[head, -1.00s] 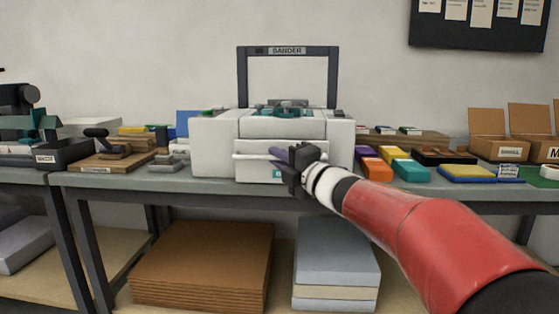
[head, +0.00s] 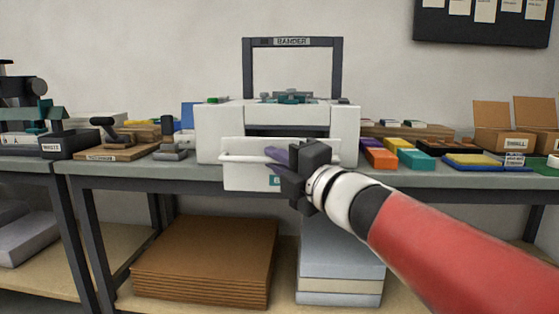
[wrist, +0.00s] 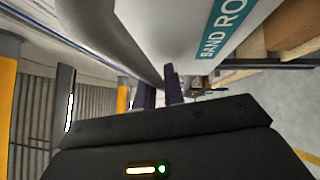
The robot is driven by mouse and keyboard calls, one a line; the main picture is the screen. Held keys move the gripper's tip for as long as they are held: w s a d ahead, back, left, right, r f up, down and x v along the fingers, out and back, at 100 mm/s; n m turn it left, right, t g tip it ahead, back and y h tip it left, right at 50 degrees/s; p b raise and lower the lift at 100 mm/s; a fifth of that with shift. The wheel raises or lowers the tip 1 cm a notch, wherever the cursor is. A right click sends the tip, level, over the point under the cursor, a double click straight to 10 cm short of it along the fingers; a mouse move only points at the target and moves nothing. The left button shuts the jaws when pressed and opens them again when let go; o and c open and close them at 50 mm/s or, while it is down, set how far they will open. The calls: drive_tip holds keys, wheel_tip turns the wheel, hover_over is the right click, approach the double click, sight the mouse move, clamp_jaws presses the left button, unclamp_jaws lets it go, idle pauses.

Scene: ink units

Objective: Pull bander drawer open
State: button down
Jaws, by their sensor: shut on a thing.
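The bander (head: 222,120) is a white machine with a dark upright frame labelled BANDER, standing on the bench in the head view. Its drawer (head: 240,178) sticks out of the front, and a dark gap shows above the drawer front. A white bar handle (head: 236,157) runs across the drawer front. My gripper (head: 278,157) is shut on the handle right of its middle; the black gripper body hides part of the drawer front. In the wrist view, the drawer front (wrist: 195,25) with a teal BAND RO... label lies close beside the purple fingers (wrist: 160,90).
The bench (head: 120,178) holds a lever tool (head: 112,140) on a wooden board at left and coloured blocks (head: 410,156) at right. Brown sheets (head: 205,260) and pale stacks (head: 340,270) lie on the shelf below.

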drive_tip(key=shift+f, duration=0.1)
drive_tip(key=c, duration=1.8)
unclamp_jaws()
drive_tip(key=shift+o, duration=0.2)
drive_tip(key=shift+d, duration=0.1)
drive_tip(key=v, duration=0.7)
drive_tip(key=shift+s+d, duration=0.25)
